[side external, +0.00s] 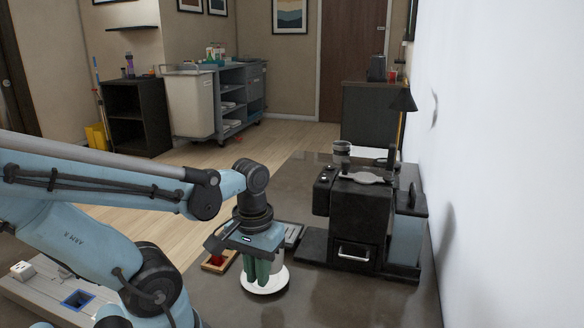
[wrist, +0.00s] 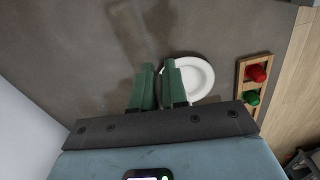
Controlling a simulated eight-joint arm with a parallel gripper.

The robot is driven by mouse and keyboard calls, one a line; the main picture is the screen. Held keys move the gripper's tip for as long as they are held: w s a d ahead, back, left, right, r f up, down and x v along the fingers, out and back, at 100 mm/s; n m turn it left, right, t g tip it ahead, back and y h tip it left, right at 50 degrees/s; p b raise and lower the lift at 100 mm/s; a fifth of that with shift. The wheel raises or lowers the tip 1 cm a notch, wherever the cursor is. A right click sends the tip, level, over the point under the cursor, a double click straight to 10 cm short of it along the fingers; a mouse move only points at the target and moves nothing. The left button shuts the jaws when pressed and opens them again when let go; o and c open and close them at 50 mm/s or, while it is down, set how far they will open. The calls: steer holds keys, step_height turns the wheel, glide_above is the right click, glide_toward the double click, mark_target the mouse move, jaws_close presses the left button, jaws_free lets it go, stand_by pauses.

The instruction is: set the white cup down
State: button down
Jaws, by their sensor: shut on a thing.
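In the wrist view the fingers (wrist: 159,68) stand close together, and the white dish (wrist: 203,76) shows beside and partly behind the right finger. The cup itself is not clear there.
A wooden holder (wrist: 241,83) with a red knob (wrist: 257,73) and a green knob (wrist: 252,98) lies right of the dish in the wrist view. In the side view, a black coffee machine (side external: 353,215) stands to the right, near the white wall. Bare counter (side external: 330,304) lies in front.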

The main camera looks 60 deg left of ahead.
mark_target(255, 292)
steer(key=a+f, duration=0.1)
steer(key=a, duration=0.1)
steer(key=a+f, duration=0.1)
steer(key=a, duration=0.1)
steer(key=shift+w+f, duration=0.15)
steer(key=shift+f, duration=2.05)
steer(key=c, duration=1.1)
jaws_free()
steer(key=shift+c, duration=0.2)
steer(key=shift+r, duration=5.9)
steer(key=w+d+m+t, duration=0.7)
steer(key=w+d, duration=0.2)
steer(key=w, duration=0.1)
steer(key=shift+w+d+r+m, duration=0.25)
steer(key=shift+w+r+m, duration=0.05)
